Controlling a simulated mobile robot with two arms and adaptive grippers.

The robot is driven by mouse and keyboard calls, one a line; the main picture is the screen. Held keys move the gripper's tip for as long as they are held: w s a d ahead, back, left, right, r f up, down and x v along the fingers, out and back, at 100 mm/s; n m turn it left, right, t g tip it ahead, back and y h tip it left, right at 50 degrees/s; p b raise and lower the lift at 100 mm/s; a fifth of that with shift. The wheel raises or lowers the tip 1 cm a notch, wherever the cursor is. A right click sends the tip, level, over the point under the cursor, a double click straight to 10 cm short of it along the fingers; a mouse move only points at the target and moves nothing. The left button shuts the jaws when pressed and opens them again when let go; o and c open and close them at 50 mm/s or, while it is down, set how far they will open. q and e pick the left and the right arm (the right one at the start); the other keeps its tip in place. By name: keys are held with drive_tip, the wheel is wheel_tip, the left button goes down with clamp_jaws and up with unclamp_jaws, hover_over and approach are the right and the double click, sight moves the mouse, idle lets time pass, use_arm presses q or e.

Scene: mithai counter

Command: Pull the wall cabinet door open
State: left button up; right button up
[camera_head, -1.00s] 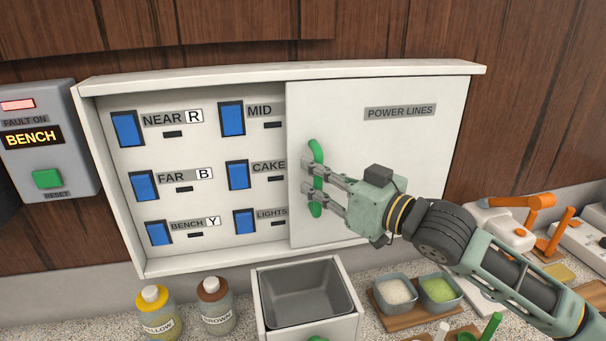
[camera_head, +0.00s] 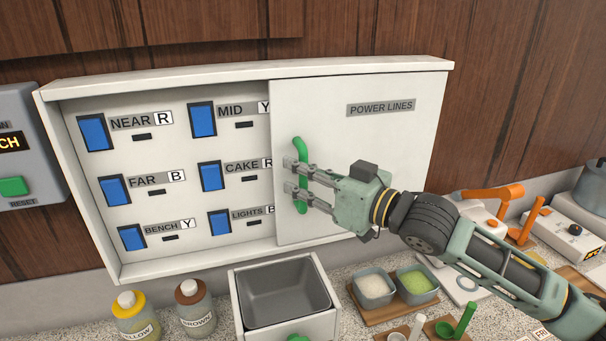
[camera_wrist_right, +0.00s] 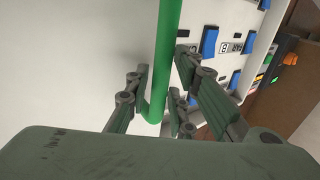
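The wall cabinet (camera_head: 75,180) is a shallow white box on the wood wall. Its white door panel (camera_head: 400,150), labelled POWER LINES, covers the right part, and the left part is open. A vertical green handle (camera_head: 299,150) stands near the door's left edge. My right gripper (camera_head: 298,182) is at the handle, with its fingers on both sides of it. In the right wrist view the green handle (camera_wrist_right: 167,60) runs between the fingers, which look closed on it. Exact finger contact is partly hidden. My left gripper is not in view.
Blue switches (camera_head: 115,190) show inside the cabinet. A grey fault box (camera_head: 30,150) hangs at left. Below, the counter holds bottles (camera_head: 195,312), a grey-lined bin (camera_head: 285,290), bowls (camera_head: 415,285) and orange-handled equipment (camera_head: 490,193).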

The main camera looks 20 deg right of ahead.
drive_tip(key=shift+d, duration=0.1)
drive_tip(key=v, duration=1.1)
drive_tip(key=shift+s+d, duration=0.2)
drive_tip(key=shift+s, duration=0.15)
idle(0.8)
